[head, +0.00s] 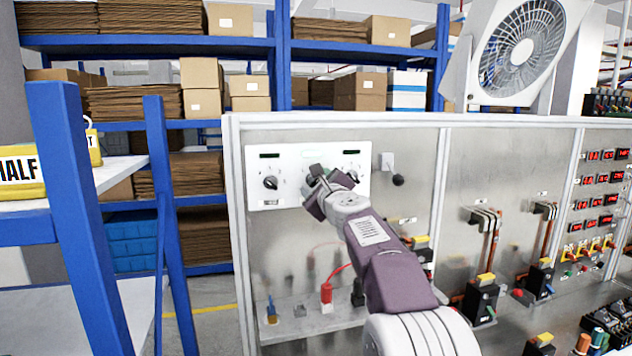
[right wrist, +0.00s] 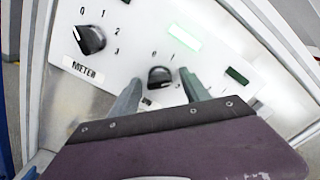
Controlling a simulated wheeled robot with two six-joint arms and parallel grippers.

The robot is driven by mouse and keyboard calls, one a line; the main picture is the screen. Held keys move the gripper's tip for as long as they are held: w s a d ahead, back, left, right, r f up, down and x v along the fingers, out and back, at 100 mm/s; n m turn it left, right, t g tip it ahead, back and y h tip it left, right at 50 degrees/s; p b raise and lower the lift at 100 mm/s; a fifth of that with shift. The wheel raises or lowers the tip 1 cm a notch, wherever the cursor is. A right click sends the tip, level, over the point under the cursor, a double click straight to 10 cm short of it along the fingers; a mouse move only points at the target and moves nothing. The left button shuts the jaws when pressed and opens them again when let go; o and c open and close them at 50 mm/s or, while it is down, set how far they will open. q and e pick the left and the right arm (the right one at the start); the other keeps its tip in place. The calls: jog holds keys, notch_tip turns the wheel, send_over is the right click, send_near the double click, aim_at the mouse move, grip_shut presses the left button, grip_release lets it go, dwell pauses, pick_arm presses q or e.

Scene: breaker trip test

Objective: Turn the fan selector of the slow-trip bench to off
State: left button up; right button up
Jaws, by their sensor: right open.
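A white control panel (head: 291,157) with a row of dark selector knobs is on the upper left of a grey metal bench. My right gripper (head: 320,180) is in front of the panel's middle and hides the knob there. In the right wrist view, that middle knob (right wrist: 160,77) sits between the tips of my open fingers, with a 0 and a 1 printed above it. I cannot tell whether the fingers touch it. Its label is mostly hidden, and its setting is unclear. The left knob (right wrist: 90,40) is labelled METER. My left gripper is not in view.
A white fan (head: 522,50) stands behind the bench top, at upper right. A red plug (head: 326,293) with a red cable stands on the ledge below. Blue shelves with boxes are at left.

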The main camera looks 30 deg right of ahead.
jog(key=shift+a, duration=0.1)
jog(key=shift+c, duration=0.3)
jog(key=c, duration=0.5)
grip_shut()
